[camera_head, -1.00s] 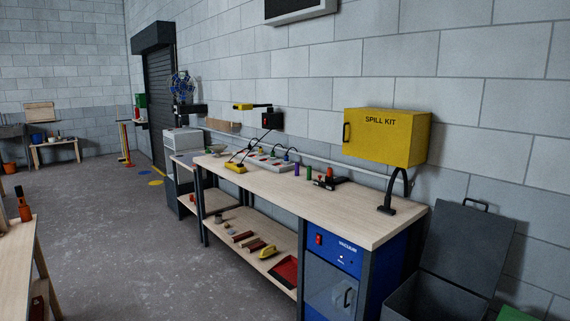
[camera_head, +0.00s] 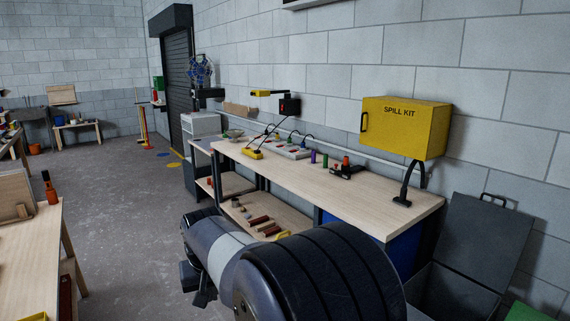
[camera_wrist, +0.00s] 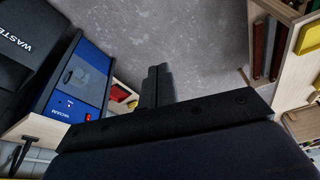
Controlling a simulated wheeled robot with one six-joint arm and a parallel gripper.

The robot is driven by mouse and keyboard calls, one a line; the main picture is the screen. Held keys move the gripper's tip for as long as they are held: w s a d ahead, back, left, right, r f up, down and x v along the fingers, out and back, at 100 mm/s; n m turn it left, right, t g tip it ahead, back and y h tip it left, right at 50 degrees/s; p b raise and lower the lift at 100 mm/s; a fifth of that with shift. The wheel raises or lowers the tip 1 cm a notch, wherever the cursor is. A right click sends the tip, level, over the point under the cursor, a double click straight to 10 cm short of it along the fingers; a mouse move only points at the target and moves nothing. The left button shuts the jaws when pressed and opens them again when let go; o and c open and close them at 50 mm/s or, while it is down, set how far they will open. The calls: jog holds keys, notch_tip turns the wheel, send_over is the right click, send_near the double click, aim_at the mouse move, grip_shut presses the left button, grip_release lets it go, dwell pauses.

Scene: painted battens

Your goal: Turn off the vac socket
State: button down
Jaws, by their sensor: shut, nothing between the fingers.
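A long grey socket strip (camera_head: 292,150) with several plugs and red spots lies at the back of the workbench. The sockets are too small to read, so I cannot tell which is the vac socket or its switch position. The blue vacuum unit (camera_head: 404,249) under the near end of the bench is mostly hidden by my arm. In the wrist view the vacuum unit (camera_wrist: 64,104) shows with its label and a lit red switch (camera_wrist: 88,117). My gripper (camera_wrist: 158,72) is shut and empty, over the floor beside the bench, apart from the vacuum unit and far from the strip.
The workbench top (camera_head: 345,191) holds a yellow box (camera_head: 252,154), small bottles and a dark clamp-like tool (camera_head: 346,170). A yellow spill kit cabinet (camera_head: 403,127) hangs above it. A dark open bin (camera_head: 470,260) stands at right. The floor aisle (camera_head: 125,210) at left is clear.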

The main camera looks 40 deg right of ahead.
jog(key=w+d+r, duration=0.1)
jog(key=w+d, duration=0.1)
jog(key=w, duration=0.4)
jog(key=w+d+m+p, duration=0.1)
jog(key=w+d, duration=0.2)
jog(key=w, duration=0.3)
jog(key=shift+d+r+m+h+p, duration=0.25)
jog(key=shift+r+m+h+p, duration=0.05)
jog(key=shift+r, duration=0.1)
